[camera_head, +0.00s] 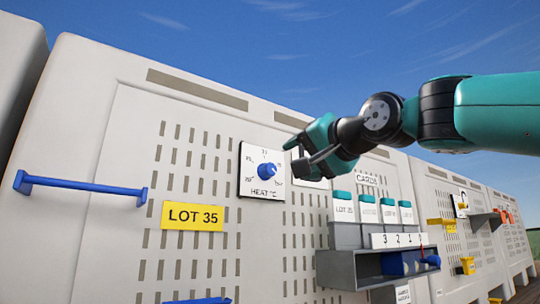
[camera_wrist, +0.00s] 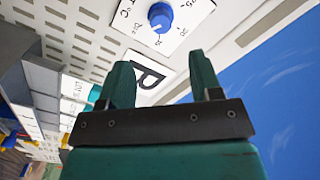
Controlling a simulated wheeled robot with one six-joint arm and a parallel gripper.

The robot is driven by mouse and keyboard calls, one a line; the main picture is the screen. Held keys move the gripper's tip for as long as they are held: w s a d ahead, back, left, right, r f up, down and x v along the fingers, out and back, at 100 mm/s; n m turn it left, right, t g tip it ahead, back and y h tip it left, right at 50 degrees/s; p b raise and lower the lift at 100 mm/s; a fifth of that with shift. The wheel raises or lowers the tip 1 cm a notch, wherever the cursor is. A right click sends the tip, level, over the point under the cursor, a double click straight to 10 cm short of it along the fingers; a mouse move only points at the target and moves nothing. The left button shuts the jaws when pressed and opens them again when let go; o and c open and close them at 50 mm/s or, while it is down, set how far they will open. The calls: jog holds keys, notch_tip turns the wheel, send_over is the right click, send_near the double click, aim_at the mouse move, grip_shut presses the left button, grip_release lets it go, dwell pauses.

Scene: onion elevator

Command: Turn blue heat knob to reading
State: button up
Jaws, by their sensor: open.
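The blue heat knob (camera_head: 267,171) sits on a white dial plate (camera_head: 251,184) marked HEAT °C on the grey panel. Its pointer direction is too small to read surely. The knob also shows in the wrist view (camera_wrist: 160,17), beyond my fingers near the top. My gripper (camera_head: 295,157) is open and empty, just right of the dial plate in the head view and apart from the knob. Its two teal fingers are spread in the wrist view (camera_wrist: 161,82), with a white card bearing a large letter partly seen between and beyond them.
Card holders (camera_head: 368,209) and a grey shelf (camera_head: 345,268) stick out below my gripper. Open sky lies above the panel.

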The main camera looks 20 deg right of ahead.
aim_at(272, 169)
jog(key=p+x, duration=1.1)
jog(key=p, duration=0.2)
jog(key=shift+p, duration=0.3)
jog(key=shift+c, duration=0.2)
jog(key=c, duration=0.9)
